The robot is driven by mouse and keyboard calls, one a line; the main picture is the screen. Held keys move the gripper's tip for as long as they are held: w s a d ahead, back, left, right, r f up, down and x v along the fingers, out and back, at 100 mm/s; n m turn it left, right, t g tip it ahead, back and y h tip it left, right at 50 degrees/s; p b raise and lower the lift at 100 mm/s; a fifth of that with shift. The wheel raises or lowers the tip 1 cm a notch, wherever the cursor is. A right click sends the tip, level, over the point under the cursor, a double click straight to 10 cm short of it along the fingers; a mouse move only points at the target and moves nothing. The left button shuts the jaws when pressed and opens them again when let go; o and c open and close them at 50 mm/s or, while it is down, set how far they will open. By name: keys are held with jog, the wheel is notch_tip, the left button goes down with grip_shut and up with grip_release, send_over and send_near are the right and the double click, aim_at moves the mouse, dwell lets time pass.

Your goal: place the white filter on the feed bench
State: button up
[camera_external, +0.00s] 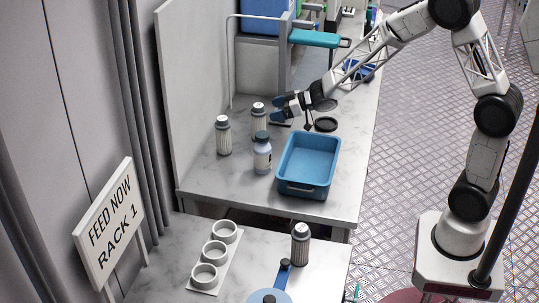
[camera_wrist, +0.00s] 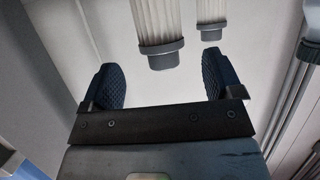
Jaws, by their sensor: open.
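White ribbed filters with grey caps stand upright on the far bench, one at the left (camera_external: 223,137) and one nearer my gripper (camera_external: 259,124). In the wrist view, the nearer filter (camera_wrist: 157,22) lies ahead between the open fingers (camera_wrist: 160,85), apart from both. Another filter (camera_wrist: 211,12) shows farther off, beyond the right finger. The upper ends of both are cut off there.
A blue-lidded bottle (camera_external: 262,155) stands just in front of the filters. A blue tray (camera_external: 287,187) is right of it. A white rack (camera_external: 204,277) with three round cups is on the near bench. A "FEED NOW RACK 1" sign (camera_external: 108,220) stands at left. A tall partition (camera_external: 195,90) borders the bench.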

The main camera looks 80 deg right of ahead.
jog(key=shift+v, duration=2.45)
jog(key=s+a+r+m+g+h, duration=0.2)
jog(key=s+a+r+g+h, duration=0.4)
jog(key=s+r, duration=0.55)
jog(key=s+a+g+y, duration=0.1)
jog(key=s+a, duration=0.3)
jog(key=s, duration=0.5)
jog(key=s+a+g+y, duration=0.1)
jog(key=s+a+g, duration=0.1)
jog(key=s+a, duration=0.3)
jog(key=s+a+g+y, duration=0.1)
jog(key=s+a, duration=0.4)
jog(key=s, duration=0.9)
jog(key=shift+a+r+g+y, duration=0.15)
jog(key=shift+r+g+y, duration=0.15)
jog(key=shift+g+y, duration=0.1)
